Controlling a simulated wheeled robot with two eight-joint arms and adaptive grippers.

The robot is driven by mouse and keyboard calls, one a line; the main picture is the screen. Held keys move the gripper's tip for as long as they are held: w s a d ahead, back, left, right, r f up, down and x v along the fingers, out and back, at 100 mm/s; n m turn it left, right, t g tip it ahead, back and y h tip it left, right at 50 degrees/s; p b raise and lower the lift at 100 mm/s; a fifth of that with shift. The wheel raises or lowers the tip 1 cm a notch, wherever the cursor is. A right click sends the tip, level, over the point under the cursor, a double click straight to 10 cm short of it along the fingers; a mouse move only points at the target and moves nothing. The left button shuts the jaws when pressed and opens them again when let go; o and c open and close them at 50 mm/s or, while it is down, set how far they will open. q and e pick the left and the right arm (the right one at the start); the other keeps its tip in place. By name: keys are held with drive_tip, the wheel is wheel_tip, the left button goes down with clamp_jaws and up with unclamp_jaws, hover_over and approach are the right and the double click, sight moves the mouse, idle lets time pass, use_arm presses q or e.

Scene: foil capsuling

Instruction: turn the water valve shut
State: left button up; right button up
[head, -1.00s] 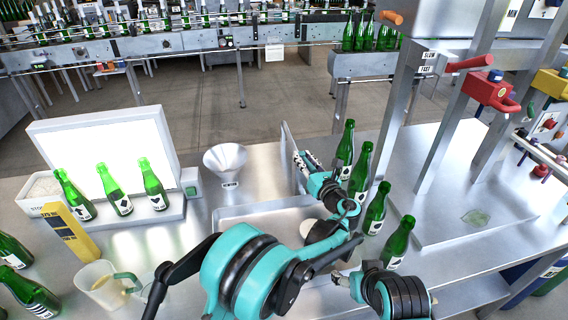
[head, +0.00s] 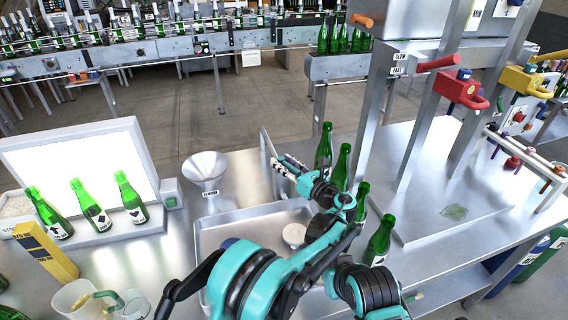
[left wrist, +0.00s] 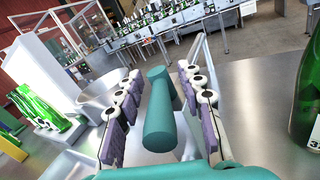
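A dark teal T-shaped handle (left wrist: 158,112), which looks like the water valve, lies between my left fingers in the left wrist view. In the head view it cannot be made out behind my left gripper (head: 288,168). My left gripper also shows in the left wrist view (left wrist: 158,105), its padded fingers apart on both sides of the handle. A gap shows on the handle's left side; contact on the right side is unclear. A thin grey metal bar (left wrist: 196,48) rises beyond the fingers. My right arm shows at the bottom of the head view, but its gripper cannot be seen.
A shallow metal tray or basin (head: 205,240) holds a round white piece (head: 294,234). Several green bottles (head: 341,166) stand close right of my left gripper. A funnel (head: 205,168) and a lit panel with bottles (head: 75,160) are left. Red (head: 460,88) and yellow (head: 524,82) lever units stand right.

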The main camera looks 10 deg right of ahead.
sight(284, 161)
use_arm(q)
drive_tip(key=shift+r, duration=0.1)
wheel_tip(284, 161, up, 10)
drive_tip(key=shift+f, duration=0.1)
idle(0.3)
